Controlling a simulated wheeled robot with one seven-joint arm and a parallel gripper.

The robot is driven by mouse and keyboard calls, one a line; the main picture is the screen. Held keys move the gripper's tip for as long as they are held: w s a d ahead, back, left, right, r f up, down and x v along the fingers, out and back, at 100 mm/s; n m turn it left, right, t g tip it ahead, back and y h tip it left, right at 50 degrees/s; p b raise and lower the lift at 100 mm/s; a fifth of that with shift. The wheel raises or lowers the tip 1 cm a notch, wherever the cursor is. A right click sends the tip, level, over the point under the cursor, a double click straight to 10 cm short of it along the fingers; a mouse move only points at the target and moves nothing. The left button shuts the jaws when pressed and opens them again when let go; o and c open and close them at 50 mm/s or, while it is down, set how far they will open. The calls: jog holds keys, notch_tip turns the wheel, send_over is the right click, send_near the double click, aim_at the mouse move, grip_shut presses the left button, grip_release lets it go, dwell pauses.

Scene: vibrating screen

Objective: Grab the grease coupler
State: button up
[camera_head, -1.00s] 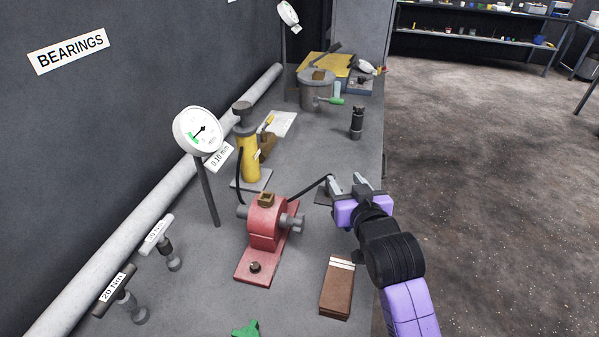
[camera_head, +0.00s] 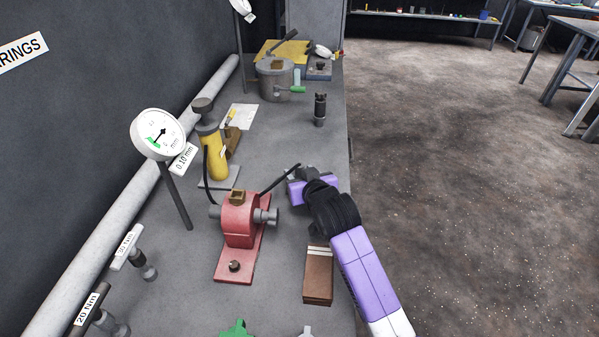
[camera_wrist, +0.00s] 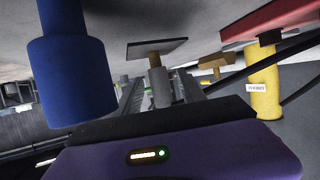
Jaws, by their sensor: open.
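My gripper (camera_head: 300,173), on a purple wrist, is over the bench at the right of the red bearing housing (camera_head: 240,222). In the wrist view, which looks upside down, its open fingers (camera_wrist: 160,95) point at a small grey cylinder (camera_wrist: 160,86) on a dark square plate (camera_wrist: 157,48). The cylinder appears between the fingers; I cannot tell whether they touch it. This may be the grease coupler, but I cannot be sure. In the head view my gripper hides it. A black hose (camera_head: 280,180) ends beside my gripper.
A blue cylinder (camera_wrist: 72,75) is close at the left in the wrist view. A yellow pump (camera_head: 214,155), dial gauge (camera_head: 158,135) and black cylinder (camera_head: 320,110) stand on the bench. A brown block (camera_head: 318,275) lies nearer. The bench's right edge runs beside my arm.

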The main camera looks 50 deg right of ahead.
jog(key=shift+w+d+f, duration=0.1)
jog(key=shift+w+d, duration=0.05)
jog(key=shift+w, duration=0.05)
grip_shut()
dwell(0.3)
